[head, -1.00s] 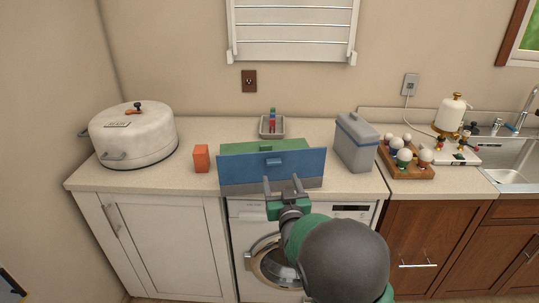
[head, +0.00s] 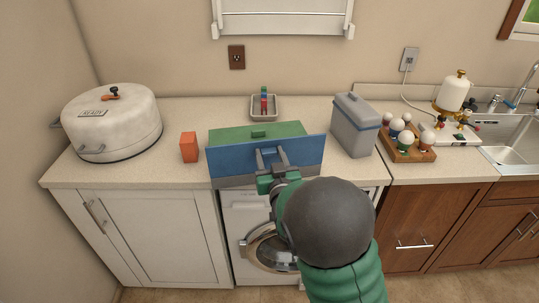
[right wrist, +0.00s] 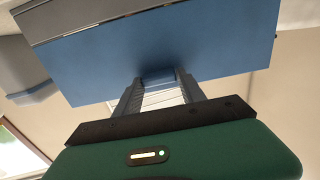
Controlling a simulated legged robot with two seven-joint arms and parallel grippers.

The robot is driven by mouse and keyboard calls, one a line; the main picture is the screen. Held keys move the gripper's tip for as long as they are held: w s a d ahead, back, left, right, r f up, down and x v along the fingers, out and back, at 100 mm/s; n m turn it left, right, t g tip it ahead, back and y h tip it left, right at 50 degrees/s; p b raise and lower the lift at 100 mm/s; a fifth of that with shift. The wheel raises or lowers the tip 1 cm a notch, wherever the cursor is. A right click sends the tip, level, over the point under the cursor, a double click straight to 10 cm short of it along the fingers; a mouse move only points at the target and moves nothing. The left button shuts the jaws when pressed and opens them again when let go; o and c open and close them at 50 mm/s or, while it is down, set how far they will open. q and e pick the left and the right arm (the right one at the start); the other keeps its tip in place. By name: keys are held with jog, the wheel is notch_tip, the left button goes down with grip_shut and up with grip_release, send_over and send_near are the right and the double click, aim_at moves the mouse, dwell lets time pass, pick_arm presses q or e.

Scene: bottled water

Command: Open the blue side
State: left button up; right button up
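A box with a blue front side (head: 235,158) and a green top (head: 245,134) stands at the front of the counter. A small blue handle (head: 270,153) sticks out of the blue side; it also shows in the right wrist view (right wrist: 158,74). My right gripper (head: 271,156) is at the blue side, with its two fingers apart, one on each side of the handle. In the right wrist view the fingers (right wrist: 160,82) reach the handle; whether they touch it is unclear. The blue side stands upright. My left gripper is out of view.
An orange block (head: 189,147) and a white round cooker (head: 112,122) stand to the left. A small tray (head: 256,115) is behind the box. A grey container (head: 352,127) and a wooden tray (head: 402,156) with several round-topped items are to the right.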

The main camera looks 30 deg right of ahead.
jog(key=shift+f, duration=0.1)
jog(key=shift+c, duration=1.1)
jog(key=shift+d, duration=0.2)
grip_shut()
